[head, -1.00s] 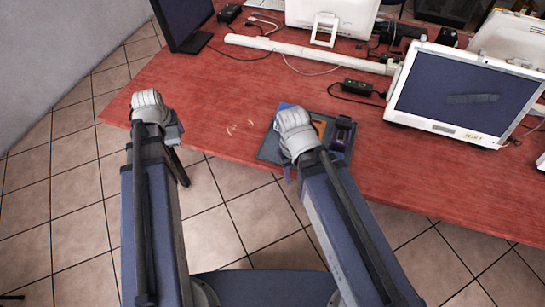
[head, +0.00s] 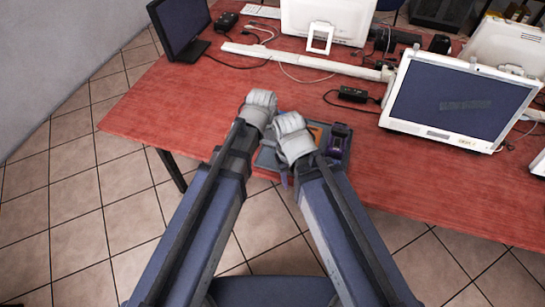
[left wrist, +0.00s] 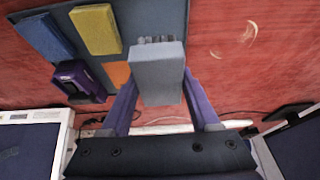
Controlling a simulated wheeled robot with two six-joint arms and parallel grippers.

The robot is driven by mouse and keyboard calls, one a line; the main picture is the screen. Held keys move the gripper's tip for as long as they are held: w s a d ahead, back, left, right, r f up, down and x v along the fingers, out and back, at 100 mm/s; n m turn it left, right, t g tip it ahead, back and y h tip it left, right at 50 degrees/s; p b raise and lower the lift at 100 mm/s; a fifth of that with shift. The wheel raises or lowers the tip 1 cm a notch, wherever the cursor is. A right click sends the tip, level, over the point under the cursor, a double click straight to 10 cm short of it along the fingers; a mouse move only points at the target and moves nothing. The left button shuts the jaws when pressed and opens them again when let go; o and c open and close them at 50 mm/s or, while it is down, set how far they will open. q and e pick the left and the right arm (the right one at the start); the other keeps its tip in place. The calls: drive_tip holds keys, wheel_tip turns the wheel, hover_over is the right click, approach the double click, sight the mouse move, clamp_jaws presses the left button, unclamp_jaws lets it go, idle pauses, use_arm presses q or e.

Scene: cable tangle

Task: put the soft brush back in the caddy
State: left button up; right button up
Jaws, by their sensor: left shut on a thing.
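In the left wrist view, my left gripper (left wrist: 158,84) is shut on a grey block with short bristles at its far end, which looks like the soft brush (left wrist: 157,72). The brush overlaps the edge of a flat dark blue-grey tray (left wrist: 150,14), apparently the caddy; its height above it is unclear. The tray has blue (left wrist: 42,36), yellow (left wrist: 96,29) and orange (left wrist: 118,73) pieces and a purple holder (left wrist: 75,80). In the head view, the tray (head: 267,159) is partly covered by my left gripper (head: 262,122) and right gripper (head: 286,165). My right fingers are mostly hidden.
The tray lies near the front edge of the red table (head: 420,190). A white-framed monitor (head: 460,102) stands to the right. A black adapter (head: 353,94), cables and a white bar (head: 300,60) lie behind. The table's left part is clear.

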sight(268, 141)
use_arm(q)
drive_tip(key=shift+f+b, duration=5.05)
drive_tip(key=shift+f, duration=0.15)
drive_tip(key=o, duration=1.2)
drive_tip(key=shift+r, duration=0.2)
drive_tip(key=p+v, duration=1.1)
drive_tip(key=v, duration=0.1)
